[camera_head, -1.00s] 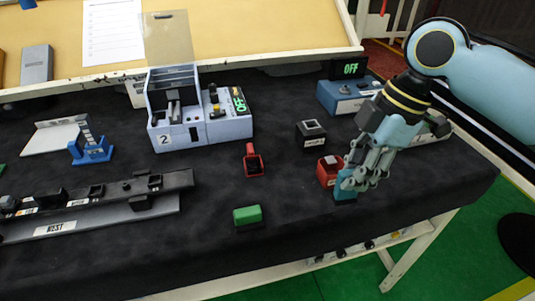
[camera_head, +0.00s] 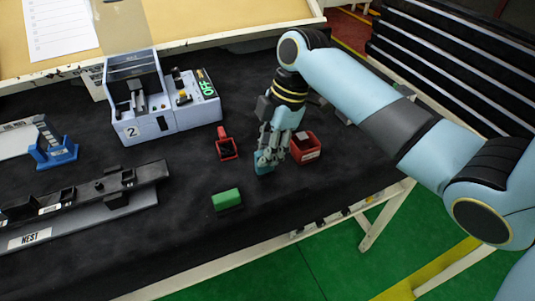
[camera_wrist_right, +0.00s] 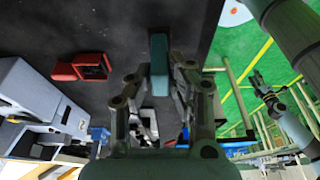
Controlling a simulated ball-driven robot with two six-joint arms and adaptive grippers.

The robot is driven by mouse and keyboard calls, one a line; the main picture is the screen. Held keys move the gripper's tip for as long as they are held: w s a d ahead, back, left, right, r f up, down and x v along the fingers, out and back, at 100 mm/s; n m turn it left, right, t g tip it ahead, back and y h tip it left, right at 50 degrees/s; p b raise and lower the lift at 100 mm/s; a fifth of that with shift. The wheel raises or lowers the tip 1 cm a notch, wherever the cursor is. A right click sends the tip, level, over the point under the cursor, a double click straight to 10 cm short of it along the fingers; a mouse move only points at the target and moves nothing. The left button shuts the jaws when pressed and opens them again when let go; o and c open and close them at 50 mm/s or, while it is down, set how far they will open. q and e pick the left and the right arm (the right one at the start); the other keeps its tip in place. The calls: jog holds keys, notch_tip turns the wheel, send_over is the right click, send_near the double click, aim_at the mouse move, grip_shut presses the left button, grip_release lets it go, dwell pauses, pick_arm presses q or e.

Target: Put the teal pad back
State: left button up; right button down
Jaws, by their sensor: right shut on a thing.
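My right gripper (camera_head: 266,158) is shut on the teal pad (camera_head: 264,165) over the black table, left of the red bin (camera_head: 305,148). The pad also shows between the fingertips in the right wrist view (camera_wrist_right: 158,58). The fingers hide part of the pad in the head view, and I cannot tell how high it is above the cloth. My left gripper is outside the head view. What looks like it (camera_wrist_right: 264,90) shows small at the right of the right wrist view, too small to read.
A green block (camera_head: 226,199) and a small red holder (camera_head: 227,149) are left of my right gripper. A grey machine marked 2 (camera_head: 140,118) stands behind, with a display reading OFF. A long nest rail (camera_head: 85,205) lies at left. Black cloth is free between them.

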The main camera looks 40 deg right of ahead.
jog(key=shift+f, duration=0.95)
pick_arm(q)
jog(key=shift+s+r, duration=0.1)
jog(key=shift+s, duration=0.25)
pick_arm(e)
jog(key=shift+f, duration=0.15)
jog(key=c, duration=1.2)
grip_release()
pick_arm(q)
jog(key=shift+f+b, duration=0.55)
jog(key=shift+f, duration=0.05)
pick_arm(e)
jog(key=v, duration=1.2)
